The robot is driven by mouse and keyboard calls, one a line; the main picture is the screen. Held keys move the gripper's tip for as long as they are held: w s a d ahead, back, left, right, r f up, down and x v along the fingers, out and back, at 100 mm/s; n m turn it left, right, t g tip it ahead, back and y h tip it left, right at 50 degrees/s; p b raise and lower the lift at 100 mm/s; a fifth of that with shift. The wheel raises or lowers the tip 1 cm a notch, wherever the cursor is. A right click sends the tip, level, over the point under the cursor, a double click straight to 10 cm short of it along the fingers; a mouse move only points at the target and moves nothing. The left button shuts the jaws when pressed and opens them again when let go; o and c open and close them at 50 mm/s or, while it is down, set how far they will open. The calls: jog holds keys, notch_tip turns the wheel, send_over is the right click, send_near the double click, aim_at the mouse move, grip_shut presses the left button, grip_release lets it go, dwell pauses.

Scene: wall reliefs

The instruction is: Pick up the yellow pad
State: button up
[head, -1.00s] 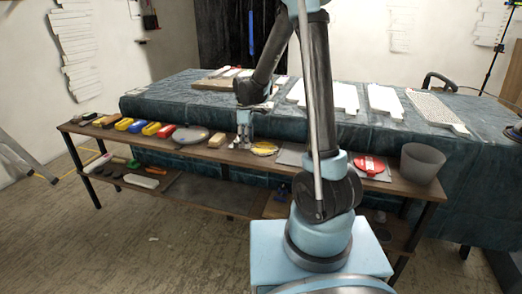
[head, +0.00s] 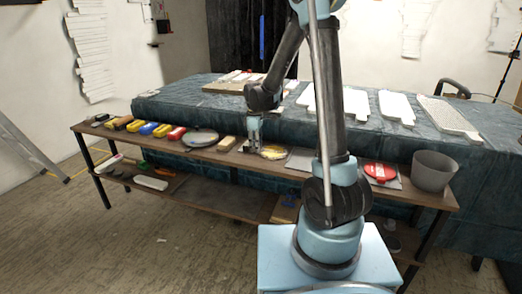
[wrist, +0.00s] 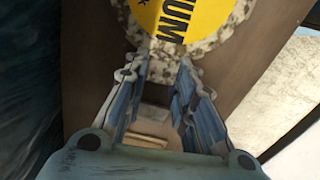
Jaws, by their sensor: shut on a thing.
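The yellow pad (head: 274,153) is a round disc on the brown shelf, right of my gripper. In the wrist view the yellow pad (wrist: 195,14) has dark lettering ending in "UM" and a speckled grey-white rim. My gripper (head: 254,146) points down at its left edge. In the wrist view the fingertips of my gripper (wrist: 170,50) meet at the speckled rim and are shut on it. The pad appears low at shelf level; whether it is clear of the surface cannot be told.
The shelf (head: 120,134) holds a grey round plate (head: 200,138), a wooden block (head: 227,143) and several coloured blocks at left. A red disc (head: 380,172) and grey bin (head: 433,170) stand at right. A cloth-covered table (head: 180,98) with white panels is behind.

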notch_tip(320, 180, up, 10)
dwell(0.5)
jog(key=shift+f, duration=0.1)
dwell(0.8)
